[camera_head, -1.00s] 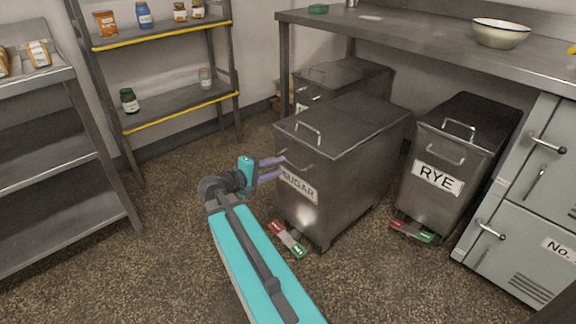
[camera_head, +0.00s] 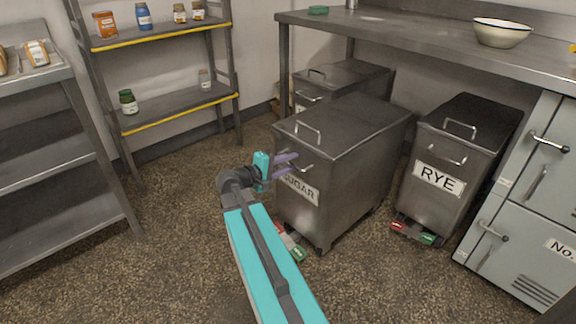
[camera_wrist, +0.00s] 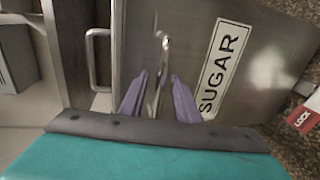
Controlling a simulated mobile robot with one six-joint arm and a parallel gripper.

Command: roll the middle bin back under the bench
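The middle bin, a steel SUGAR bin (camera_head: 345,175), stands upright on the floor and juts out in front of the bench (camera_head: 420,45). It has a lid handle (camera_head: 308,130) on top and a front pull handle (camera_head: 296,160) above its label. The front pull handle also shows in the wrist view (camera_wrist: 162,65). My gripper (camera_head: 292,166) is at this handle. In the wrist view my gripper (camera_wrist: 158,88) has its two purple fingers apart, one on each side of the handle bar. A red-and-green lock pedal (camera_head: 297,250) at the bin's foot is partly hidden by my arm.
The RYE bin (camera_head: 455,165) stands to the right, with grey lockers (camera_head: 530,200) beyond it. Another bin (camera_head: 345,75) is behind at left, under the bench. Shelving (camera_head: 180,105) stands at the left back. Open floor lies left of the SUGAR bin.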

